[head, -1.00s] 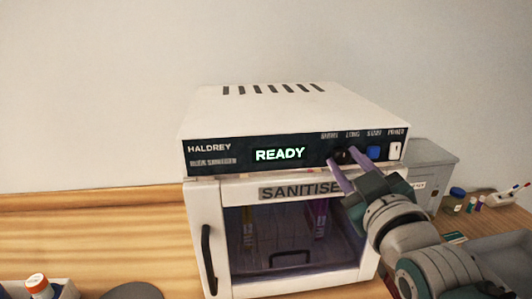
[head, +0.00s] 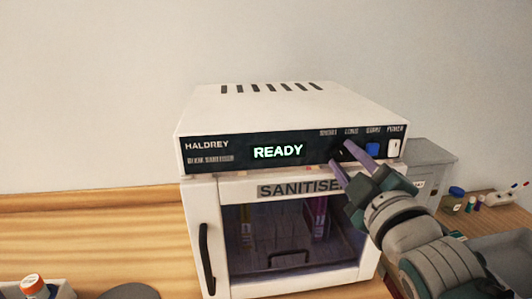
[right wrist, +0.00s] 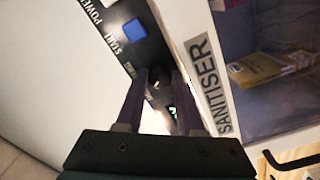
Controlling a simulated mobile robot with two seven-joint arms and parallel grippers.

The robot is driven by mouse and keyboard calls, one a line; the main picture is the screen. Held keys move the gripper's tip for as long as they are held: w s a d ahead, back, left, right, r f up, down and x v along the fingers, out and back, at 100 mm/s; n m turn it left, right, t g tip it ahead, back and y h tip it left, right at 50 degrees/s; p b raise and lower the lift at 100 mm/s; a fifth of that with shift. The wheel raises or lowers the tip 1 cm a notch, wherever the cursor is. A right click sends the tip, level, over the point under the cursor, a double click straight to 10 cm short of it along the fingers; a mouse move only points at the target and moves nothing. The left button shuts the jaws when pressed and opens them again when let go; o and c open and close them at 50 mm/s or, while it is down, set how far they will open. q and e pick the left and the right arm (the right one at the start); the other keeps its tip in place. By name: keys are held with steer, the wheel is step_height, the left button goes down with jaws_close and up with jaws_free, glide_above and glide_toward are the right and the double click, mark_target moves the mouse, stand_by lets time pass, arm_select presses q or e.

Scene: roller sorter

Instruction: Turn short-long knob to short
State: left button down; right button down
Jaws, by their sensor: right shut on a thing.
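The sanitiser (head: 290,108) is a white box with a dark control panel, a lit "READY" display and a glass door below. The dark short-long knob (head: 341,153) sits on the panel under the small "SHORT" and "LONG" labels, left of the blue start button (head: 372,149). My right gripper (head: 337,153) is shut on the knob, with its purple fingers on either side. In the right wrist view the knob (right wrist: 158,88) lies dark between the fingers. Its pointer direction cannot be made out. My left gripper is not in view.
The white power switch (head: 394,148) is right of the start button. The door handle (head: 206,258) is at the door's left. A grey box (head: 432,155) and small bottles stand at the right. The wooden counter (head: 120,235) is mostly clear at the left.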

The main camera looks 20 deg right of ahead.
steer(key=c, duration=0.5)
jaws_free()
